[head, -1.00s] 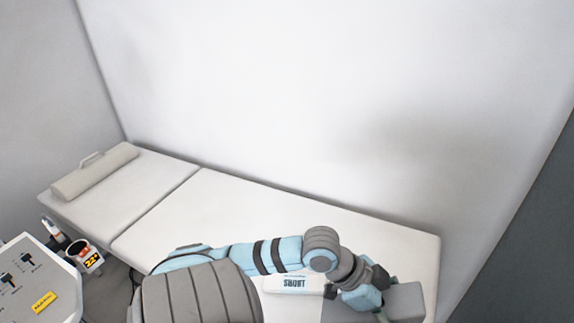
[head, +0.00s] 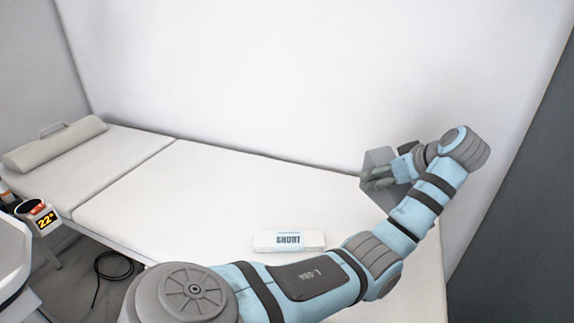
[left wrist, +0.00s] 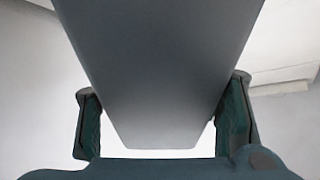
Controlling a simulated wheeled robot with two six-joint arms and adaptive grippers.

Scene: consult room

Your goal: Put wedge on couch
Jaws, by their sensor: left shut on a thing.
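The grey wedge (head: 377,163) is held up above the far right part of the white couch (head: 200,206), near the back wall. My left gripper (head: 385,177) is shut on the wedge, its arm reaching across from the front of the couch. In the left wrist view the wedge (left wrist: 160,70) fills the middle of the picture between the two fingers (left wrist: 160,120). The wedge appears clear of the couch, though the exact height is hard to tell. My right gripper is not in view.
A flat white packet with blue lettering (head: 289,241) lies on the couch near the front middle. A beige bolster (head: 55,145) lies at the left end. The couch's middle is clear.

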